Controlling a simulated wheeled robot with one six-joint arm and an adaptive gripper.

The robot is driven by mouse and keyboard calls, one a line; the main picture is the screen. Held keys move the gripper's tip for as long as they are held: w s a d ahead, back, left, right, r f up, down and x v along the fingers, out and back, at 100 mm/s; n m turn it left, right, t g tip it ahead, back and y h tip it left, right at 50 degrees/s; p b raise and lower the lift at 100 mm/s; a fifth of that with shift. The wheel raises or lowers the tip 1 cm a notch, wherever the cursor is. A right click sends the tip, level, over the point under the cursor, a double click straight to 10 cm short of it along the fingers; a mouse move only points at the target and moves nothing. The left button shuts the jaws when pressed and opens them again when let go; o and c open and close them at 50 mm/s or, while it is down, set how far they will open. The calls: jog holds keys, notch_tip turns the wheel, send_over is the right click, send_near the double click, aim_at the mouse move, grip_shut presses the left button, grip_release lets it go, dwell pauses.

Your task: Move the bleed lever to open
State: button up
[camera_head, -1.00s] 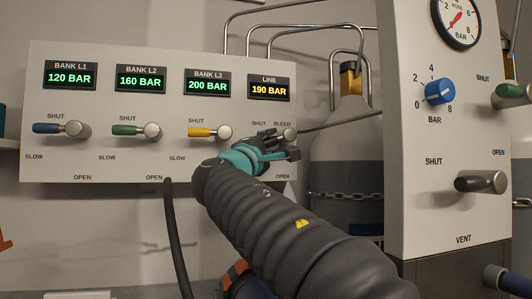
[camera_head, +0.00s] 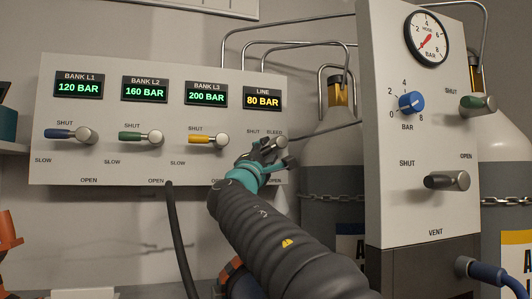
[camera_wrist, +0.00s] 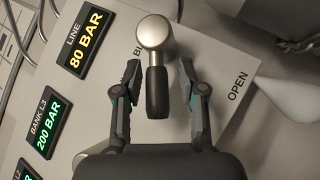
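The bleed lever (camera_wrist: 156,85) fills the middle of the wrist view, with a silver round hub at the top and a dark handle pointing down the picture. In the head view its hub (camera_head: 281,143) shows at the panel's right end, behind my gripper, and its handle is mostly hidden. My gripper (camera_wrist: 162,78) is open, with one finger on each side of the handle and a visible gap on both sides. The LINE display (camera_head: 262,98) above reads 80 BAR. An OPEN label (camera_wrist: 238,87) lies to the right of the lever in the wrist view.
Blue (camera_head: 72,134), green (camera_head: 142,137) and yellow (camera_head: 209,139) levers stand left on the same panel (camera_head: 110,172). A second panel (camera_head: 390,210) with gauge, blue knob and levers stands close on the right. A black hose (camera_head: 175,235) hangs below. Gas cylinders stand behind.

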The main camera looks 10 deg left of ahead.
jog(key=shift+s+a, duration=0.15)
jog(key=shift+a, duration=0.05)
jog(key=shift+s+a+f, duration=0.1)
jog(key=shift+s+f, duration=0.1)
jog(key=shift+s, duration=0.25)
jog(key=v, duration=1.1)
jog(key=shift+w+f, duration=0.1)
jog(key=shift+c, duration=0.3)
